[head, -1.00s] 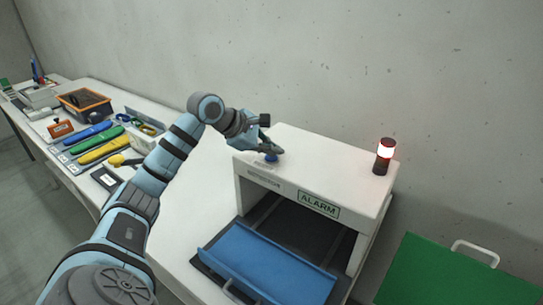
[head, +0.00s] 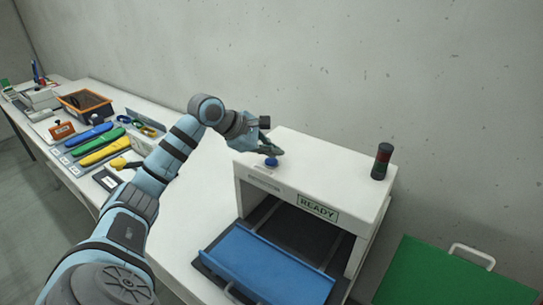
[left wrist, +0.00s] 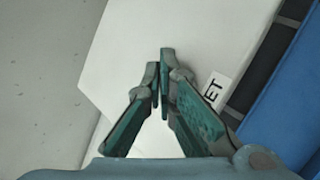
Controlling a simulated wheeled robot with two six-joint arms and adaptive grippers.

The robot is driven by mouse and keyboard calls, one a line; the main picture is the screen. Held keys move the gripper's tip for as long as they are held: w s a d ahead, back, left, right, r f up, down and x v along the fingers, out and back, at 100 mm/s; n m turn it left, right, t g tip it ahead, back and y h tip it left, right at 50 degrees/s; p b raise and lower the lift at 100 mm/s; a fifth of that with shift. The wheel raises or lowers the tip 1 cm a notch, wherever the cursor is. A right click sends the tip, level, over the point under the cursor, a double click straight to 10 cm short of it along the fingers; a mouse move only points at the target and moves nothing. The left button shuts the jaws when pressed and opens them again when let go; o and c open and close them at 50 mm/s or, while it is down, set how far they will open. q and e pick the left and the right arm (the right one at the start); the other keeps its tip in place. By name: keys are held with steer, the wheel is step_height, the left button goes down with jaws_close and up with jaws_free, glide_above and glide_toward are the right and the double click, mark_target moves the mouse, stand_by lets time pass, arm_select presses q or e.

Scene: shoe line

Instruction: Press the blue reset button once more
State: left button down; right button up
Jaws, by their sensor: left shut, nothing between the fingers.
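The blue reset button (head: 271,162) sits on the top of the white machine (head: 325,165), near its left front edge. My left gripper (head: 277,149) is shut and empty, its fingertips just above and behind the button in the head view. I cannot tell whether they touch it. In the left wrist view the shut fingertips (left wrist: 164,62) lie over the white top, and the button is hidden there. A label ending in "ET" (left wrist: 213,88) shows beside the fingers. The machine's front sign (head: 318,208) reads READY. The signal lamp (head: 381,161) on top is dark. My right gripper is not in view.
A blue tray (head: 262,262) lies at the machine's open front. A green panel with a handle (head: 455,275) stands at the lower right. Blue, green and yellow items (head: 102,148), an orange-rimmed bin (head: 84,103) and other objects lie on the bench at the left.

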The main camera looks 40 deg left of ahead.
mark_target(272, 162)
arm_select(q)
steer(key=shift+r, duration=0.25)
step_height(272, 162, up, 3)
steer(key=p, duration=0.3)
steer(key=shift+f, duration=0.15)
steer(key=shift+r, duration=1.15)
